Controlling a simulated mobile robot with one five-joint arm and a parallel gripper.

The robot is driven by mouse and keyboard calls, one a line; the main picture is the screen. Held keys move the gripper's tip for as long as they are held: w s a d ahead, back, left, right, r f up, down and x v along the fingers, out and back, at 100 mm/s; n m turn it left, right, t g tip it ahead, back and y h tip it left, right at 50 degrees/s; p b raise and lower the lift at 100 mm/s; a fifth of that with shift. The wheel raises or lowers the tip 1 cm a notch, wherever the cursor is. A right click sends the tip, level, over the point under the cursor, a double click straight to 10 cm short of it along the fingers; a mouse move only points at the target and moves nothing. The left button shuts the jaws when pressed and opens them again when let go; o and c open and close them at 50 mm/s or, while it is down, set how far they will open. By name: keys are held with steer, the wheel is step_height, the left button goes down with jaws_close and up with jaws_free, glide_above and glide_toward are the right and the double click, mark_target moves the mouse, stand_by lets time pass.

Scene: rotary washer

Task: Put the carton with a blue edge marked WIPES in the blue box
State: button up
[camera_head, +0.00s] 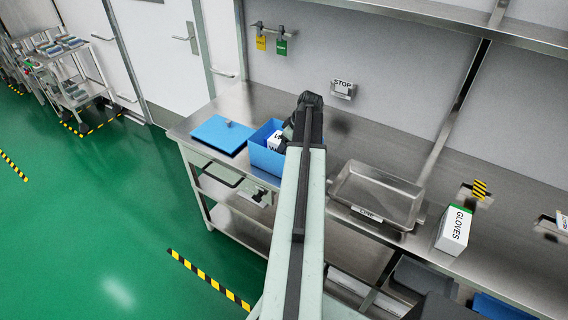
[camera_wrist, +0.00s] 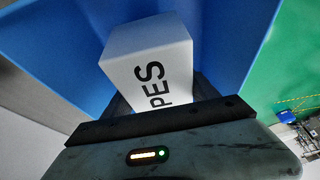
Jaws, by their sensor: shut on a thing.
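The white WIPES carton (camera_head: 276,138) is at the opening of the blue box (camera_head: 263,160), mostly hidden behind my arm in the head view. In the wrist view the carton (camera_wrist: 150,66) shows the letters "PES" and sits between my gripper's fingers, with blue box walls (camera_wrist: 235,40) around it. My gripper (camera_head: 286,136) is shut on the carton over the box. I cannot tell whether the carton touches the box floor.
A blue lid (camera_head: 222,134) with a knob lies on the steel bench left of the box. A metal tray (camera_head: 378,194) stands to the right, then a GLOVES carton (camera_head: 454,230) with a green edge.

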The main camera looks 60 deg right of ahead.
steer(key=shift+f, duration=0.15)
step_height(320, 180, down, 4)
steer(key=b, duration=0.3)
steer(key=shift+b, duration=0.35)
steer(key=shift+r, duration=0.25)
steer(key=shift+f, duration=0.25)
steer(key=o, duration=1.9)
steer(key=shift+r, duration=0.1)
steer(key=shift+c, duration=0.2)
steer(key=p+v, duration=1.1)
steer(key=v, duration=0.1)
steer(key=shift+w, duration=0.1)
steer(key=shift+r+p, duration=0.25)
steer(key=shift+p, duration=0.15)
steer(key=shift+s+f, duration=0.1)
steer(key=shift+s, duration=0.1)
